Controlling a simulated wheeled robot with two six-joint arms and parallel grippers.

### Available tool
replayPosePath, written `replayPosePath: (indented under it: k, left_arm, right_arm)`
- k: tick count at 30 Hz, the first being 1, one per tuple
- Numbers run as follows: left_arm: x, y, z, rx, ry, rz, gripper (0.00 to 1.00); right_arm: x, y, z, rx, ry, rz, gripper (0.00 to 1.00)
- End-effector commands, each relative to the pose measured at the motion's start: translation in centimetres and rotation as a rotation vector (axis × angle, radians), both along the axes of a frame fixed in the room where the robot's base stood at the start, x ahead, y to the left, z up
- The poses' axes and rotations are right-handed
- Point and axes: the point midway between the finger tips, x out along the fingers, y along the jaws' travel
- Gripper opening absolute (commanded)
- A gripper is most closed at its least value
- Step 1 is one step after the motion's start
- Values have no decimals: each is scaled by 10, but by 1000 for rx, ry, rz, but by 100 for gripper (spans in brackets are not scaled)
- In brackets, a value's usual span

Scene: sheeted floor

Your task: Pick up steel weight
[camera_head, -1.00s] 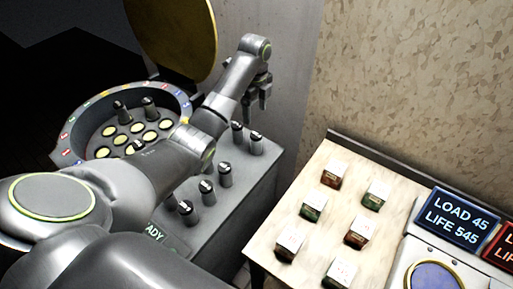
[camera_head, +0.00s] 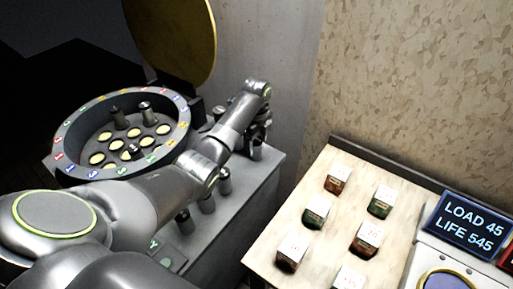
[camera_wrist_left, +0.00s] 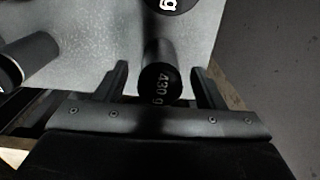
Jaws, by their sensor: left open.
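Several dark cylindrical steel weights stand on the grey cabinet top (camera_head: 240,190). One weight (camera_head: 257,150) stands at its far end, partly hidden by my left gripper (camera_head: 259,132). The gripper is open and low over that weight. In the left wrist view, a weight marked 430 g (camera_wrist_left: 160,83) lies between the two spread fingers of the left gripper (camera_wrist_left: 159,80), with a visible gap on each side. Other weights (camera_head: 223,181) stand nearer, partly behind my left arm. My right gripper is not in view.
A round grey drum (camera_head: 62,140) with yellow discs and a few weights inside stands at left, its gold lid (camera_head: 175,40) raised. A pale board (camera_head: 285,225) with several small boxes and a sign (camera_head: 468,225) reading LOAD 45, LIFE 545 are at right. A wall rises behind.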

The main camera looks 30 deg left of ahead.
Motion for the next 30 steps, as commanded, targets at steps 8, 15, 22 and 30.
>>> replayPosePath:
  k: [8,15,22,30]
  left_arm:
    - [0,0,-8,1,-1,-1,63]
    - [0,0,-8,1,-2,-1,38]
    - [0,0,-7,1,-2,-1,8]
    - [1,0,-5,1,-4,-1,0]
  right_arm:
    - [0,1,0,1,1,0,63]
    - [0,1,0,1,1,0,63]
    - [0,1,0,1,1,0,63]
    - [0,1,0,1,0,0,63]
